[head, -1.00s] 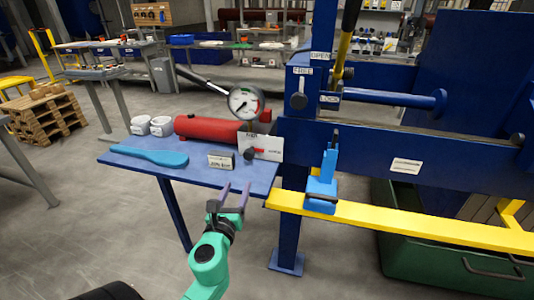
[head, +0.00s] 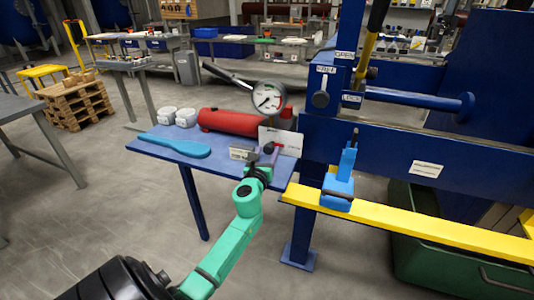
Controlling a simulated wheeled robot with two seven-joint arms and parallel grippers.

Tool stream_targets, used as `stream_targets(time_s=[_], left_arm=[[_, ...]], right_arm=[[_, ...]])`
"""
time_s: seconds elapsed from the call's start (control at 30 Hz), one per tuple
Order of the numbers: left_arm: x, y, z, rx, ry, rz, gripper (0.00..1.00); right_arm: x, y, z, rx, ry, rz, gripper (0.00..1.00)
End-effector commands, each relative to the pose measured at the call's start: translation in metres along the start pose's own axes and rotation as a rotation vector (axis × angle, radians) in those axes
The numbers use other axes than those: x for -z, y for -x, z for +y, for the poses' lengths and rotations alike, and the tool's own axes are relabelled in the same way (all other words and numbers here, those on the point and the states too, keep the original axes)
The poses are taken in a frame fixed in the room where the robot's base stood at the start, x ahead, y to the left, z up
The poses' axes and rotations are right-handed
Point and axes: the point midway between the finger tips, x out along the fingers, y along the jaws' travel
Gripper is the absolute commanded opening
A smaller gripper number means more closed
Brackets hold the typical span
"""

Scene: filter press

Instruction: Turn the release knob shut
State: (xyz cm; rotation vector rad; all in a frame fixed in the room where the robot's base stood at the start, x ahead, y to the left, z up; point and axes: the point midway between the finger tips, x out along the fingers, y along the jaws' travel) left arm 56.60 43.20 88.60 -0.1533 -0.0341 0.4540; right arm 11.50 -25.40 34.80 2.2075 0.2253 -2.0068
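The red hand pump (head: 232,121) lies on a blue shelf (head: 166,149), with a round gauge (head: 268,98) above it. A white label plate (head: 285,137) stands at the pump's right end. The small dark release knob (head: 268,148) sits low in front of this plate, partly covered by my gripper. My green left arm reaches up from below, and its gripper (head: 264,157) is at the knob, its two fingers looking apart with the knob about between them. I cannot tell whether they touch it. My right gripper is not in view.
A small label block (head: 241,153), a blue paddle-like tool (head: 178,146) and white cups (head: 187,117) are on the shelf. A blue post and a yellow rail (head: 400,221) stand close on the right. Open floor lies to the left.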

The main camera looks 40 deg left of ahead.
Motion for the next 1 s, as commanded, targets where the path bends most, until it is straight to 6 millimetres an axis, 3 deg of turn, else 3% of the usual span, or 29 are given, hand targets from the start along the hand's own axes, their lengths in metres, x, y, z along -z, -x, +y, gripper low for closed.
stream_targets(time_s=[0.03,0.13,0.17,0.57,1.0], left_arm=[[0.0,0.0,0.0,0.0,0.0,0.0,0.44],[0.0,0.0,0.0,0.0,0.0,0.0,0.05],[0.0,0.0,0.0,0.0,0.0,0.0,0.0],[-0.001,0.001,0.0,-0.002,0.06,0.007,0.0],[-0.004,0.0,0.001,-0.009,0.385,0.045,0.0]], right_arm=[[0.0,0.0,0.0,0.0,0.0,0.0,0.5],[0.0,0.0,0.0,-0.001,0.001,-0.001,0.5],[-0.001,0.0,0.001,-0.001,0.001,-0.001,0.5],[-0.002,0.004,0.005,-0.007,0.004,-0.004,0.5],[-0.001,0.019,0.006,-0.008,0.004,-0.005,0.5]])
